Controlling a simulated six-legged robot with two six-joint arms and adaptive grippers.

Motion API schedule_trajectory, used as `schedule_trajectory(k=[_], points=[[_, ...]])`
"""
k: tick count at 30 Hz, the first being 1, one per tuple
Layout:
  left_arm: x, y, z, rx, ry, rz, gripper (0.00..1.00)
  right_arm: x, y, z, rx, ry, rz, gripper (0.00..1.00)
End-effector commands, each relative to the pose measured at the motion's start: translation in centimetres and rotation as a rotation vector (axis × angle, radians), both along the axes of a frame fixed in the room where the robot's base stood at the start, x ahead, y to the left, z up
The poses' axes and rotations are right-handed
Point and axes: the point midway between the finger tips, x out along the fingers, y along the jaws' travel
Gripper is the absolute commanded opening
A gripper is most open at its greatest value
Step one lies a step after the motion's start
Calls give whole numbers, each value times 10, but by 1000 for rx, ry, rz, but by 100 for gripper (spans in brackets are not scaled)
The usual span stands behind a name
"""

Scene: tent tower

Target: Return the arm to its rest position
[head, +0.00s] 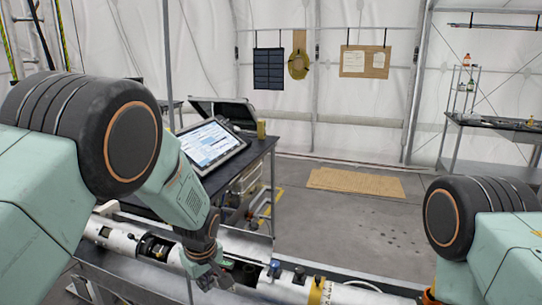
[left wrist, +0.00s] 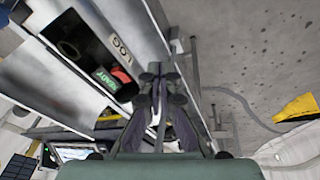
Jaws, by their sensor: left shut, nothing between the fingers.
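My left arm comes in from the left in the head view. Its gripper (head: 217,280) points down over the white tube assembly (head: 120,238) on the bench. In the left wrist view the gripper's dark fingers (left wrist: 160,78) are together with nothing between them.
A tablet (head: 212,145) stands on a dark table (head: 255,160) behind the left arm. A tan mat (head: 355,183) lies on open grey floor. A shelf rack (head: 470,120) stands at the right. A yellow object (left wrist: 297,108) shows in the left wrist view.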

Motion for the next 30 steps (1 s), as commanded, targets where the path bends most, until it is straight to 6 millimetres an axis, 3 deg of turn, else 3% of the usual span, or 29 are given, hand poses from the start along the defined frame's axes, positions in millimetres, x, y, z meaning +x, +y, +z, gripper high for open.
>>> schedule_trajectory(k=[4,7,12,15,21,30], points=[[-19,9,-36,26,-41,-199,0,0,0,-9,0,0,0,40],[-49,20,-82,55,-58,-358,0,0,0,-27,0,-1,0,40],[-123,39,-168,103,-56,-591,0,0,0,-68,0,0,0,40],[-168,48,-206,121,-40,-684,0,0,0,-90,0,1,0,40],[-258,62,-266,125,26,-797,0,0,0,-132,0,0,0,40],[-379,71,-332,39,206,-783,0,0,0,-192,0,0,0,40]])
